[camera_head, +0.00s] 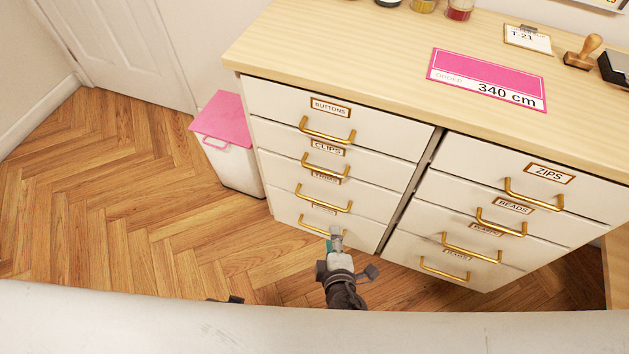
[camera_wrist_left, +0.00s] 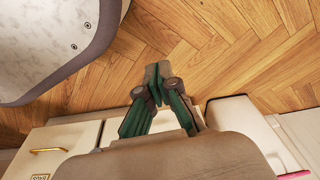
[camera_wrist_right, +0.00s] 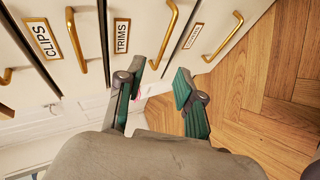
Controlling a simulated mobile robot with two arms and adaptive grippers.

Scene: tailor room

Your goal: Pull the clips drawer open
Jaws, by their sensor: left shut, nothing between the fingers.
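The clips drawer (camera_head: 280,152) is the second from the top in the left column of the white cabinet and looks shut. Its gold handle (camera_head: 325,168) sits below its label and is free. In the right wrist view its handle (camera_wrist_right: 75,40) stands upright at the upper left, beside the CLIPS label (camera_wrist_right: 42,38). My right gripper (camera_head: 337,235) is in front of the lowest left drawer, below the clips handle. Its fingers (camera_wrist_right: 160,82) are apart with nothing between them. My left gripper (camera_wrist_left: 157,85) is shut and empty, over the floor.
The buttons drawer (camera_head: 270,118) is above and the trims drawer (camera_head: 285,190) below, with similar handles. A second drawer column with the zips drawer (camera_head: 465,168) stands to the right. A pink-lidded bin (camera_head: 235,165) stands left of the cabinet. The wood floor (camera_head: 120,220) is clear further left.

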